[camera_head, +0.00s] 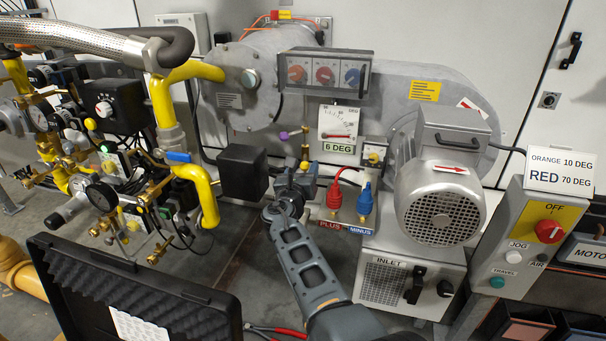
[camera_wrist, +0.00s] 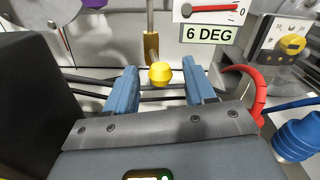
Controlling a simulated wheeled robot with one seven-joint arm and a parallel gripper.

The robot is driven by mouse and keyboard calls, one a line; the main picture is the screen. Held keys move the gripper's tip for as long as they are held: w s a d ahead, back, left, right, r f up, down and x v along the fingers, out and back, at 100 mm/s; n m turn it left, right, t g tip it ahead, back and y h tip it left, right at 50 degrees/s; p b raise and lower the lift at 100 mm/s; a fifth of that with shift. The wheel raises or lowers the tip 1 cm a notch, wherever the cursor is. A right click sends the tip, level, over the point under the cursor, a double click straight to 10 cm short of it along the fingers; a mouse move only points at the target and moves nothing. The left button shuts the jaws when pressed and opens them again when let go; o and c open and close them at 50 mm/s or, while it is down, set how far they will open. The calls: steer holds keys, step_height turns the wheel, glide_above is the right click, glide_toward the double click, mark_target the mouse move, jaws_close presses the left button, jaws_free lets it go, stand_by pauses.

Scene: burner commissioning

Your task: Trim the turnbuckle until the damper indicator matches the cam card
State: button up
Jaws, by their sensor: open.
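The damper indicator (camera_head: 338,120) is a white scale with a red pointer lying low, near the 0 mark; its lower edge shows in the wrist view (camera_wrist: 208,15). A "6 DEG" plate (camera_head: 338,147) hangs beneath it. The card (camera_head: 560,170) at the right reads "ORANGE 10 DEG" and "RED 70 DEG". A brass piece on an upright rod (camera_wrist: 151,47), which looks like the turnbuckle, stands beyond a yellow ball knob (camera_wrist: 160,74). My gripper (camera_wrist: 160,80) is open, its blue fingers either side of the knob in the picture. I cannot tell whether they touch it.
A black box (camera_head: 243,172) stands close left of my gripper. Red (camera_head: 335,195) and blue (camera_head: 364,200) test connectors stand close right, above "PLUS" and "MINUS" labels. A motor (camera_head: 440,195) is farther right. An open black case (camera_head: 130,295) lies front left.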

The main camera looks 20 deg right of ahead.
steer(key=shift+c, duration=0.4)
jaws_close()
